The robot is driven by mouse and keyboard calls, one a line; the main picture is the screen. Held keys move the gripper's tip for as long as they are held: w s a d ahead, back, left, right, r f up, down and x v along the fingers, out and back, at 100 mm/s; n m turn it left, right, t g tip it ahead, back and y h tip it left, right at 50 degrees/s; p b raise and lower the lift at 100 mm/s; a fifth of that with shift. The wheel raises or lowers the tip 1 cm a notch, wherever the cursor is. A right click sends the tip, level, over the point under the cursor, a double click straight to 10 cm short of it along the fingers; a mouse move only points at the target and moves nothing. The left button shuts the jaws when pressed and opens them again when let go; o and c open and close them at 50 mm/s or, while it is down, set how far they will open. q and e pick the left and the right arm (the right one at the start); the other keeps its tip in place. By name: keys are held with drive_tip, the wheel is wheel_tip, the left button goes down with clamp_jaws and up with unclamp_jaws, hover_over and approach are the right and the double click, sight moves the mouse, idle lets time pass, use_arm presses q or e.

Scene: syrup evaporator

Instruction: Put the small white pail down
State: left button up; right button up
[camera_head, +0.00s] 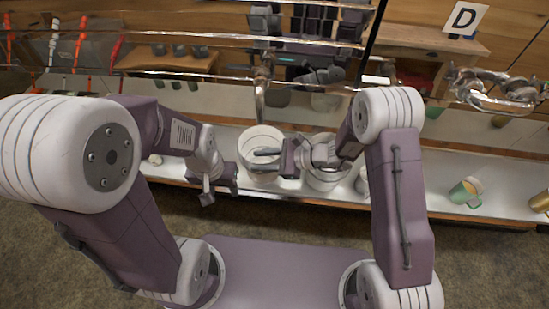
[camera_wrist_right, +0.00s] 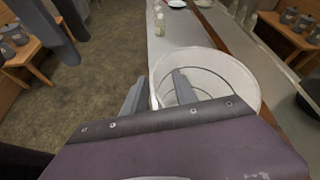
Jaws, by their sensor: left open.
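A white pail (camera_head: 259,138) is on the white bench, right of my left gripper; it also shows in the right wrist view (camera_wrist_right: 226,68). A second white pail (camera_head: 322,181) stands to its right, partly covered by my right arm. My right gripper (camera_head: 266,159) is at the first pail's rim. In the right wrist view its fingers (camera_wrist_right: 160,92) are spread, with the pail's wall between them, and neither finger clearly presses on it. My left gripper (camera_head: 207,198) is open and empty at the bench's front edge. The pail's base is partly hidden, so its contact with the bench is unclear.
A green cup (camera_head: 465,192) lies on the long white bench (camera_head: 420,185) at the right. A metal spout (camera_head: 261,92) hangs just behind the first pail. Shiny pipes (camera_head: 500,88) run at the back right.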

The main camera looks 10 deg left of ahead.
drive_tip(key=v, duration=1.1)
drive_tip(key=shift+b, duration=0.3)
drive_tip(key=shift+f, duration=0.1)
drive_tip(key=s+d+f+n+g+h, duration=0.3)
drive_tip(key=s+d+n+h, duration=0.6)
drive_tip(key=s+d+n, duration=0.25)
drive_tip(key=d+r+n+t+h, duration=0.1)
drive_tip(key=d+n+t+h, duration=0.1)
drive_tip(key=d+n, duration=0.3)
drive_tip(key=shift+w+d+r+h, duration=0.15)
drive_tip(key=shift+w+d+h, duration=0.25)
drive_tip(key=shift+h, duration=0.3)
drive_tip(key=shift+s, duration=0.2)
